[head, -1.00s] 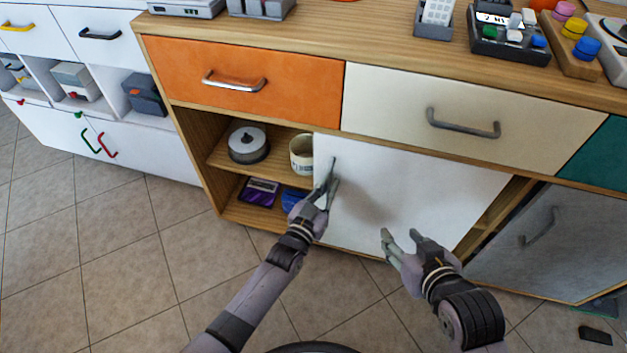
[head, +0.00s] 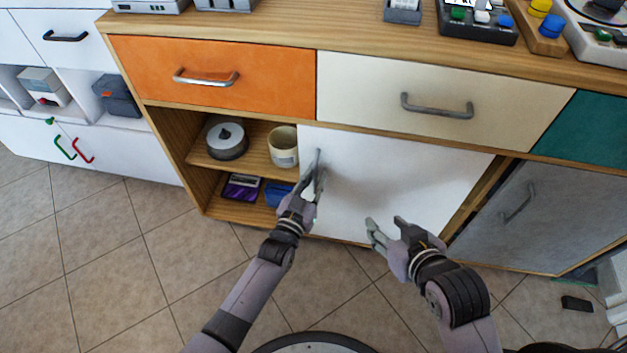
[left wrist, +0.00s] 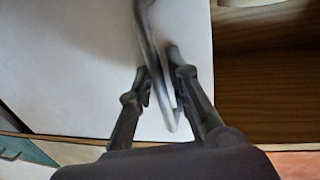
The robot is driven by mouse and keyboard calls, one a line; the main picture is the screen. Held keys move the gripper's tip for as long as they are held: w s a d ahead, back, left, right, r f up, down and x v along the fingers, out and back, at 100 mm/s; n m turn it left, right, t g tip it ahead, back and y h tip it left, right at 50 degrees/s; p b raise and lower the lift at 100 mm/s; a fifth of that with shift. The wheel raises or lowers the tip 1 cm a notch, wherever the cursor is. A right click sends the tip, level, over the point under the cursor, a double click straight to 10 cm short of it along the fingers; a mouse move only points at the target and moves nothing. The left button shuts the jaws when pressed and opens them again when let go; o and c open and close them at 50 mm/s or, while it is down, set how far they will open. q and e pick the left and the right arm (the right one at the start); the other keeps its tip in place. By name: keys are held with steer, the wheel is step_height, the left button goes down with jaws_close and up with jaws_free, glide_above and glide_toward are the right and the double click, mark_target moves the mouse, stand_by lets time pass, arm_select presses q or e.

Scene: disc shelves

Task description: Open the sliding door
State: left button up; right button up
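The white sliding door (head: 400,185) covers the middle and right of the cabinet's lower section. To its left, the shelf space is uncovered. A slim grey vertical handle (head: 318,165) is near the door's left edge. My left gripper (head: 314,182) is at this handle. In the left wrist view the handle (left wrist: 158,70) passes between the two fingers (left wrist: 158,75), which are closed in around it. My right gripper (head: 385,225) is open and empty in front of the door's lower part.
The uncovered shelves hold a disc spindle (head: 227,140), a cream cup (head: 283,147), a purple case (head: 241,187) and a blue item (head: 277,192). An orange drawer (head: 212,75) and a cream drawer (head: 440,95) are above. A grey door (head: 530,215) stands to the right.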

arm_select(q)
steer(key=v, duration=1.2)
steer(key=shift+a, duration=0.1)
